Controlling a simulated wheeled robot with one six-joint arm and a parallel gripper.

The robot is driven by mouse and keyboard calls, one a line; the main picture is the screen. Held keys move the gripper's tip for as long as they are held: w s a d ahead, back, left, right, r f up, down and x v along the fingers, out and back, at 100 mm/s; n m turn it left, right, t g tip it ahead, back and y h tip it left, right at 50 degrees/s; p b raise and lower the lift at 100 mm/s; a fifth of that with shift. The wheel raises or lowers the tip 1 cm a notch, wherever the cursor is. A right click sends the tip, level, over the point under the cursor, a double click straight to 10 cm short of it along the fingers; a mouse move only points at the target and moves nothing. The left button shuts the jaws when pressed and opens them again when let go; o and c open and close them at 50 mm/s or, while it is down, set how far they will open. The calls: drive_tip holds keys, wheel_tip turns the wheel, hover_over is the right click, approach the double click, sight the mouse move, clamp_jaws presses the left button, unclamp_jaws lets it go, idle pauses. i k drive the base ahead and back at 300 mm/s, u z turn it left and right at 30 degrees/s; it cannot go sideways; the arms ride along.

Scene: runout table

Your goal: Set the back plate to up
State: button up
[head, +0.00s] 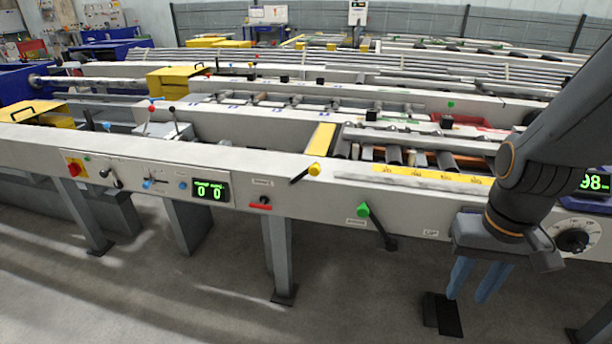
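No control is readable as the back plate's, as the small labels are too blurred. A lever with a yellow knob (314,169) sits at the table's front edge, its dark arm slanting down left. A lever with a green knob (363,210) is right of it, its dark arm slanting down right to a pivot.
The long pale runout table (230,157) crosses the view. A control panel (132,177) with a red-yellow switch and a display reading 0 0 is at left. A dial (573,241) and another display are at right. Floor in front is clear apart from table legs.

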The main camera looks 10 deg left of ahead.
sight(319, 145)
drive_tip(key=z, duration=2.3)
drive_tip(key=k, duration=1.25)
drive_tip(key=u, duration=2.3)
